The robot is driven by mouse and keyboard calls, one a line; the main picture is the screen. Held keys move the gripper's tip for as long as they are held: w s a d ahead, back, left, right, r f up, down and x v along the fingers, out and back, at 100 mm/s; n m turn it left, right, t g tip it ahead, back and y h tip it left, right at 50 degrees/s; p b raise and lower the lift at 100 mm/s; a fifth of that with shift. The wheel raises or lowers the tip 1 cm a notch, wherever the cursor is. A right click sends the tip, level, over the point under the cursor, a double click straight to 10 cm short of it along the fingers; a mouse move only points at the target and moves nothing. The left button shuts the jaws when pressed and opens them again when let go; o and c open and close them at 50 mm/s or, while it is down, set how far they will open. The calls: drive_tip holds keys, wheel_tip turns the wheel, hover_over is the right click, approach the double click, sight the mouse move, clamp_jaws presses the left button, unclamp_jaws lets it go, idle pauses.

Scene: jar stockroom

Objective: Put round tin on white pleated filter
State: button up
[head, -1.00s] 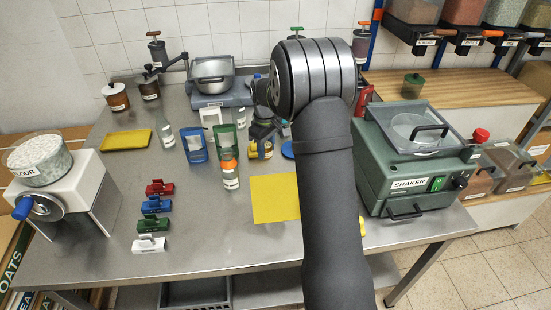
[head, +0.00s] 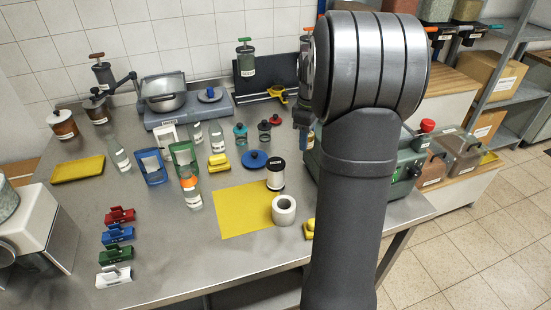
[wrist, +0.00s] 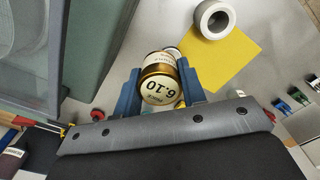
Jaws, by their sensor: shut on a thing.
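The round tin (wrist: 160,88), gold-rimmed with a white lid marked "6.10", is between the blue fingers of my gripper (wrist: 160,68) in the wrist view. The gripper is shut on it. In the head view my gripper (head: 303,128) is at the right of the table, partly behind my arm; the tin is mostly hidden there. A white hollow cylinder (head: 284,210), which looks like the white pleated filter, stands on the yellow sheet (head: 243,212). It also shows in the wrist view (wrist: 213,18), beyond the tin and apart from it.
A black-topped white jar (head: 276,177) stands just behind the filter. A blue lid (head: 255,159) and a yellow block (head: 218,162) lie farther back. The green shaker machine (head: 400,180) is at right, partly behind my arm. The yellow sheet's left part is clear.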

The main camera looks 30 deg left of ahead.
hover_over(275, 163)
wheel_tip(275, 163, down, 6)
drive_tip(key=shift+w+d+r, duration=0.1)
drive_tip(key=shift+w, duration=0.05)
drive_tip(key=shift+f, duration=2.05)
drive_tip(key=shift+f, duration=0.15)
drive_tip(key=o, duration=1)
wheel_tip(275, 163, up, 12)
drive_tip(key=shift+r, duration=0.2)
